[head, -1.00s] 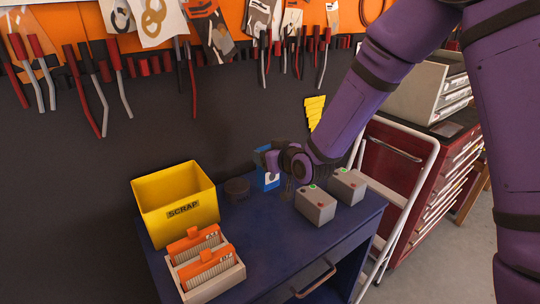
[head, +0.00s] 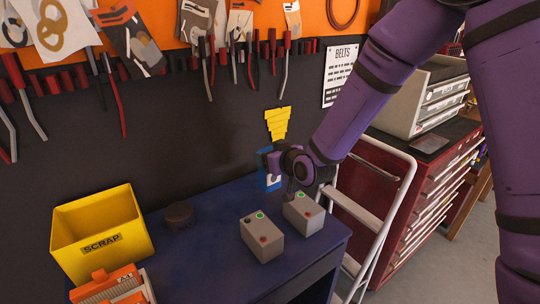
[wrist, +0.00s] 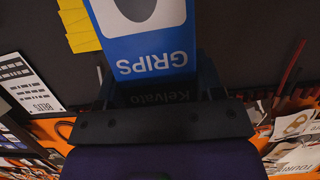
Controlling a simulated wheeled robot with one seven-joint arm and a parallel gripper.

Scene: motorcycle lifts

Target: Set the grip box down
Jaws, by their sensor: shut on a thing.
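The grip box (wrist: 148,38) is blue and white with the word GRIPS, upside down in the wrist view. In the head view its blue side (head: 268,181) shows just below my gripper (head: 272,166), near the back of the blue bench (head: 205,245). My gripper is shut on the box. My wrist and fingers hide part of the box in the head view. I cannot tell whether its bottom touches the bench top.
Two grey boxes with coloured terminals (head: 262,238) (head: 303,213) stand in front of the gripper. A white stepladder (head: 365,213) stands right. Bench top between puck and grey boxes is bare.

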